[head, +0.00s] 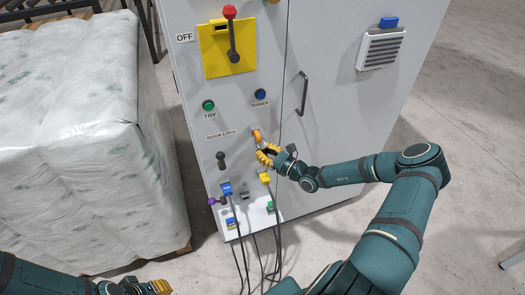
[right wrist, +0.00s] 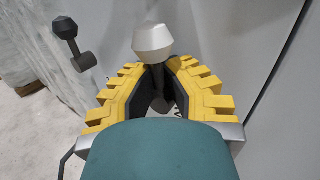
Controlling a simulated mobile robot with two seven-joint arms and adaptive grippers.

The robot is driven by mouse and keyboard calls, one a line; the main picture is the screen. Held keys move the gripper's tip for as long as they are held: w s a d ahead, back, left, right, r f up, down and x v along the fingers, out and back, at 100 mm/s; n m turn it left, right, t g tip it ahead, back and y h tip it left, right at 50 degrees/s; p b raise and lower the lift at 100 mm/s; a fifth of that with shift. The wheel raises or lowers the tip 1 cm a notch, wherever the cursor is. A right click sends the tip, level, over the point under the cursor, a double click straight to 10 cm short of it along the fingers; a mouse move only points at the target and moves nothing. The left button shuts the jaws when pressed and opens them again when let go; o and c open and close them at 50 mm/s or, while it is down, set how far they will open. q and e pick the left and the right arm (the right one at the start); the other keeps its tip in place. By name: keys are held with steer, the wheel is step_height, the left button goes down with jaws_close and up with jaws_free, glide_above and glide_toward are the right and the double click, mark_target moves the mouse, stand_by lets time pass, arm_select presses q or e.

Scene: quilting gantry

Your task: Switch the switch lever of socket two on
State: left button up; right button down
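On the grey cabinet, my right gripper (head: 260,148) is in front of the panel, right of the door lock lever (head: 221,160). In the right wrist view, a lever with a pale knob (right wrist: 153,40) stands between the yellow fingers (right wrist: 158,82); its dark stem runs down between the pads, which look apart. The gripper hides most of this lever in the head view. No label for socket two is readable. My left gripper (head: 148,288) is low at the bottom edge of the head view, partly cut off.
A yellow main switch plate (head: 216,58) with a red-knobbed handle sits above. A green button (head: 208,105) and a blue button (head: 260,94) are below it. Plugs with cables, one blue (head: 226,188), hang below. A wrapped pallet (head: 80,130) stands left.

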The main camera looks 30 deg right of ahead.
steer(key=shift+d+m+t, duration=0.1)
steer(key=shift+m+t, duration=0.4)
steer(key=shift+m, duration=0.2)
steer(key=c, duration=1.3)
jaws_free()
steer(key=v, duration=1.2)
steer(key=shift+s, duration=0.1)
